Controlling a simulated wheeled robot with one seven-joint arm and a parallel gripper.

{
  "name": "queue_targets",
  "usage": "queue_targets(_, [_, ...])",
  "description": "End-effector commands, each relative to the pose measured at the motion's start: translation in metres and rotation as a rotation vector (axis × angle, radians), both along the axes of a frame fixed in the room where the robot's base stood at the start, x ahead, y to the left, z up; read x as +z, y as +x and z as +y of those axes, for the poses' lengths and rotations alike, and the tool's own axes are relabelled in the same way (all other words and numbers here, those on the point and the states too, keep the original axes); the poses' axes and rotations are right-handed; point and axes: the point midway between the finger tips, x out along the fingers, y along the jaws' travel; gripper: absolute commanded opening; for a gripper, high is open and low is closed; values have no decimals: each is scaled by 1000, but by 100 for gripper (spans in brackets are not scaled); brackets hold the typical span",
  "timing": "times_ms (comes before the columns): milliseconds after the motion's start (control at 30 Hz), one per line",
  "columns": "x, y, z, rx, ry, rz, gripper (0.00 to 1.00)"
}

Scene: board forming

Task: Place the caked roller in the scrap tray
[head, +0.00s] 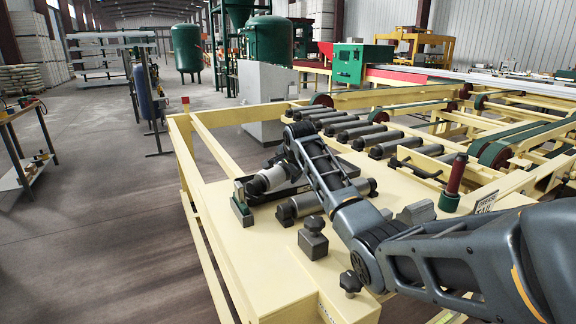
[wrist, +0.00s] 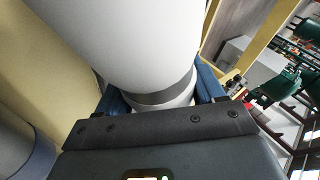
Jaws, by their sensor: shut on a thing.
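The caked roller, thick and whitish with a grey band near its end, fills the upper middle of the wrist view (wrist: 125,40). My gripper (wrist: 160,88) is shut on it near that end, with a blue finger on each side. My forearm hides part of the roller and most of the gripper there. A dark low piece lies around the roller; I cannot tell whether it is the scrap tray.
Another grey roller (head: 312,203) lies close in front. Several rollers (head: 365,135) sit in a row behind. A dark clamp knob (head: 313,238) and a red post on a green base (head: 453,185) stand on the table (head: 250,265). Floor is open to the left.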

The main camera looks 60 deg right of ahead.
Motion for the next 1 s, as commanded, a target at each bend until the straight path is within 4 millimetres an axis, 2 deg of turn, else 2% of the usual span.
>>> queue_targets(167, [4,1,-1,1,-5,-6,0])
queue_targets(633, [-7,1,-1,0,-4,-4,0])
queue_targets(667, [-11,0,0,0,0,1,71])
queue_targets(900, [-11,0,0,-1,1,2,94])
queue_targets(1000, [-11,-1,0,-1,3,3,94])
